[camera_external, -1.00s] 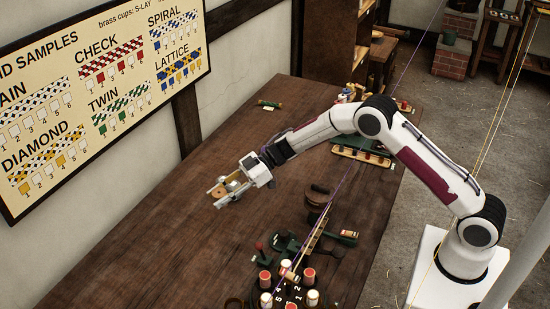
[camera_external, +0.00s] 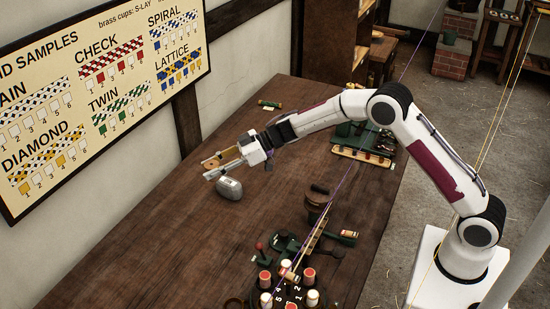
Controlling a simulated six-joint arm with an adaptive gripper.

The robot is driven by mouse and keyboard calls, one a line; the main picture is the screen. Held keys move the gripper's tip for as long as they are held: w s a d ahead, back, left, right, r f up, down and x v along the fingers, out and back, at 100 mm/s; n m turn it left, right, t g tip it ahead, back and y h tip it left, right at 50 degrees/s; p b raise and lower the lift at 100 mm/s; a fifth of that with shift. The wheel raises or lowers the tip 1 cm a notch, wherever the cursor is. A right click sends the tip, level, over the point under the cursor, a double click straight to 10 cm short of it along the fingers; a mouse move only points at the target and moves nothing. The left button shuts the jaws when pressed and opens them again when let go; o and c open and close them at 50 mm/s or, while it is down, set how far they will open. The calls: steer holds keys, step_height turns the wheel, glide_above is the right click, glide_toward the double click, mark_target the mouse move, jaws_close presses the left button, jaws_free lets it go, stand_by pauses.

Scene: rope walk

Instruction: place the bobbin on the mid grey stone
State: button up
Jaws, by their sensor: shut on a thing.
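My gripper (camera_external: 214,168) is in the air over the middle-left of the table, pointing left. It is shut on a small orange-brown piece, apparently the bobbin (camera_external: 211,163), which shows between its fingers. The fingers partly hide it. A grey stone (camera_external: 229,190) with a pale mark on its side sits on the table just below my gripper in the picture. It is the only grey stone I can make out. The bobbin appears apart from the stone, but I cannot tell the height between them.
A braiding stand (camera_external: 289,294) with red and white bobbins is at the front of the wooden table (camera_external: 150,215). A purple cord (camera_external: 345,180) crosses diagonally. The table's left side is clear.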

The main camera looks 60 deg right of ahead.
steer(key=w+d+r+m+t+h, duration=0.2)
steer(key=d+m+h, duration=0.1)
steer(key=d, duration=0.1)
steer(key=m+t+h, duration=0.1)
steer(key=m+h, duration=0.2)
glide_above(228, 181)
step_height(228, 181, down, 3)
steer(key=shift+s, duration=0.1)
steer(key=shift+a, duration=0.1)
steer(key=shift+f, duration=3.15)
steer(key=shift+f, duration=1.85)
steer(key=shift+f, duration=0.15)
steer(key=o, duration=1.1)
